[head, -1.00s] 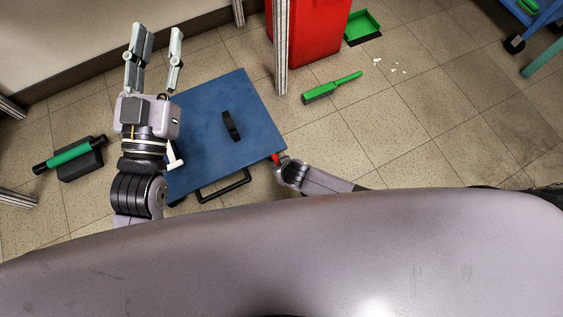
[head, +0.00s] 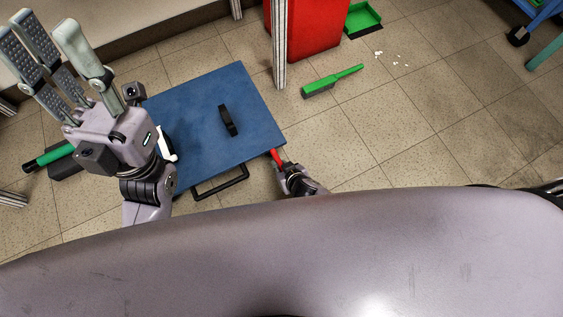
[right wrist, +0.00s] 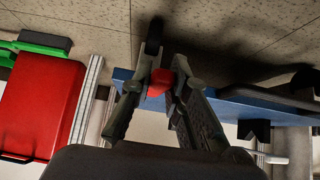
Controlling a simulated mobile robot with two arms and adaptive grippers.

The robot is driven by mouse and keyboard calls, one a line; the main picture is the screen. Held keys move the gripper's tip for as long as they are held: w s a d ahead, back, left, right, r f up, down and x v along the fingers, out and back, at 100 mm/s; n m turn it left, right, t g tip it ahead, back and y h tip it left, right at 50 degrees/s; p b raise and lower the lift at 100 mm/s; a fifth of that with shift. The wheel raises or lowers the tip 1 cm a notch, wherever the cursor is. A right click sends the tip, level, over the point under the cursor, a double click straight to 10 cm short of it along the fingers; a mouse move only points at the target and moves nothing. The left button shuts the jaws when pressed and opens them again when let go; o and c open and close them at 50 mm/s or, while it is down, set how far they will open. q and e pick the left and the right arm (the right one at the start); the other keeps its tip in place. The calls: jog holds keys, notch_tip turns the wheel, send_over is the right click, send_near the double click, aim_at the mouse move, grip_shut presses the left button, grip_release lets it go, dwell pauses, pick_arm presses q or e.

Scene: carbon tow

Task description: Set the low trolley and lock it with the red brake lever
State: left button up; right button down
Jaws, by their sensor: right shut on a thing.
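The low blue trolley (head: 190,105) sits on the floor in the head view, with a black grip on its deck and a black bar at its near edge. The red brake lever (head: 277,156) sticks out at its near right corner. My right gripper (head: 285,168) is at that lever. In the right wrist view its fingers (right wrist: 162,98) are shut on the red lever (right wrist: 158,82), beside the trolley's blue edge (right wrist: 265,106). My left gripper (head: 65,55) is raised at the upper left, open and empty, its fingers spread, well apart from the trolley.
A red bin (head: 310,30) and a metal post (head: 279,45) stand beyond the trolley. A green brush (head: 332,80) and a green dustpan (head: 363,19) lie on the floor. A green-and-black object (head: 45,158) lies left, partly hidden by my left gripper. Floor right of the trolley is mostly clear.

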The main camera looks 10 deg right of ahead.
jog(key=shift+w+d, duration=0.1)
dwell(0.6)
jog(key=c, duration=1.5)
grip_release()
jog(key=shift+f, duration=0.1)
notch_tip(320, 180, up, 10)
